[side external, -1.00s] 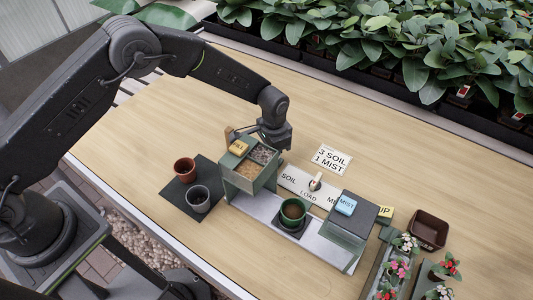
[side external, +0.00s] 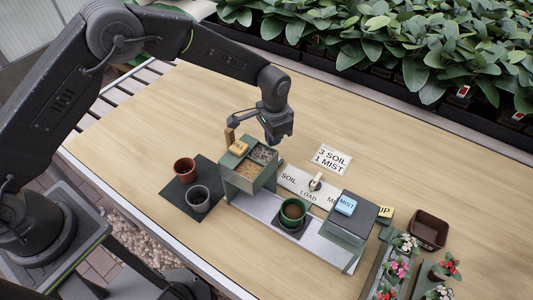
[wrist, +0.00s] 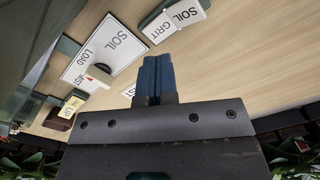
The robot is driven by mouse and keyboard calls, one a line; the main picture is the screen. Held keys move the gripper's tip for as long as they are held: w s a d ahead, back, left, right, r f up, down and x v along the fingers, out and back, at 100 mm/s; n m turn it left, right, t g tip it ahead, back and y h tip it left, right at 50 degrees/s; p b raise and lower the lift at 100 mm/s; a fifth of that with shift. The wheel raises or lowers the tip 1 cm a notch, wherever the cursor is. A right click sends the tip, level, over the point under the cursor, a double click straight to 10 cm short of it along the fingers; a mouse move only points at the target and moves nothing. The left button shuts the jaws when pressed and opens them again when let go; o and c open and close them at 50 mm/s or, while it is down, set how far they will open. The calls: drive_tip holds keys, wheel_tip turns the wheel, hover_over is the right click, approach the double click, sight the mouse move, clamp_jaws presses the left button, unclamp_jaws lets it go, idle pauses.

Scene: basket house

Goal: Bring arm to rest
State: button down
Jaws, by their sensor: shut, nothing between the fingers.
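My gripper (side external: 272,138) hangs in the air behind the soil and grit box, clear of the table. In the wrist view its blue fingers (wrist: 153,78) are together with nothing between them. The green two-bin box (side external: 250,166) has a yellow label on top and stands at the left end of a grey track (side external: 325,243). A green pot (side external: 292,211) with dark contents sits on the track near the LOAD mark. A pale lever (side external: 316,181) stands on the white SOIL/LOAD panel (wrist: 108,52).
A terracotta pot (side external: 185,168) and a grey pot (side external: 198,197) stand on a dark mat at left. The mist box (side external: 352,214), a brown tray (side external: 428,230) and flowers (side external: 398,268) are at right. A sign (side external: 332,160) lies behind the panel. The back-left table is clear.

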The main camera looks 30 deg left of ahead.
drive_tip(key=shift+r, duration=0.7)
drive_tip(key=shift+r, duration=0.1)
drive_tip(key=s+a+r+n+t, duration=0.1)
drive_tip(key=s+a+r, duration=0.25)
drive_tip(key=r, duration=0.35)
drive_tip(key=s+a+r+n+t, duration=0.1)
drive_tip(key=s+a+r, duration=0.25)
drive_tip(key=r, duration=0.35)
drive_tip(key=s+a+r+n+t, duration=0.1)
drive_tip(key=s+a+r, duration=0.25)
drive_tip(key=r, duration=0.45)
drive_tip(key=s+a+r+n+t, duration=0.1)
drive_tip(key=s+a, duration=0.1)
drive_tip(key=s, duration=0.7)
drive_tip(key=s+a+r+n+t, duration=0.1)
drive_tip(key=s+a+n, duration=0.1)
drive_tip(key=s, duration=0.7)
drive_tip(key=shift+s+a+r+t, duration=0.3)
drive_tip(key=shift+s+a+r, duration=0.1)
drive_tip(key=shift+a, duration=0.45)
